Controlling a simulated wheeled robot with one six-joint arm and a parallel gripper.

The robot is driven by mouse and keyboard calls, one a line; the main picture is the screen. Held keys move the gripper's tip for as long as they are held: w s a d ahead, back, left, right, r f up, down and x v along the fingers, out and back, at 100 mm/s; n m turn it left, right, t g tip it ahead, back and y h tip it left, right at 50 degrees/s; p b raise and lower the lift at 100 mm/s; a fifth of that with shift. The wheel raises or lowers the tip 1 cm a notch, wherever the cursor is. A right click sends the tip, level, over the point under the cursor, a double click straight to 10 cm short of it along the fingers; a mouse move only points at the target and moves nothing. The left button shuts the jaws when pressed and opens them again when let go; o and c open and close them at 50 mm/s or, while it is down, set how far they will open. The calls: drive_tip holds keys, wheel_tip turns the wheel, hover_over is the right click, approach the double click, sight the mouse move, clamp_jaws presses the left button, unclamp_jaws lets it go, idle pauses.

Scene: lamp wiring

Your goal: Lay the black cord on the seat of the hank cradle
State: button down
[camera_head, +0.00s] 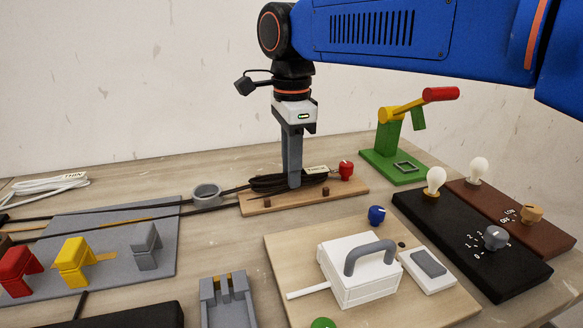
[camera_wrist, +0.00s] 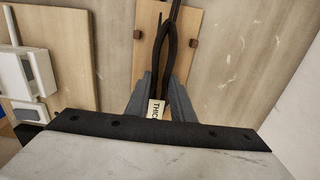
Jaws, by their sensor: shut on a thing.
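My gripper (camera_head: 294,184) points straight down with its grey fingers closed around the bundled black cord (camera_head: 268,184). In the wrist view the cord (camera_wrist: 166,40) forms a loop between the fingers, with a pale tag partly reading "THIC". The hank lies over a narrow wooden board with small brown pegs (camera_head: 250,206), which looks like the hank cradle. The board also shows in the wrist view (camera_wrist: 148,62). I cannot tell whether the hank touches the board; the fingers hide part of it. Dark strands run left from the hank past a grey ring (camera_head: 207,192).
A red knob (camera_head: 346,170) stands at the board's right end. A green crank stand (camera_head: 392,150) is behind right. A white handled box (camera_head: 358,270), lamp boards (camera_head: 470,245), a grey slotted block (camera_head: 226,300) and coloured clamps (camera_head: 76,262) surround it. A white cord (camera_head: 45,184) lies far left.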

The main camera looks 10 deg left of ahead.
drive_tip(key=shift+f, duration=0.45)
idle(0.6)
drive_tip(key=c, duration=1.5)
unclamp_jaws()
drive_tip(key=shift+o, duration=0.2)
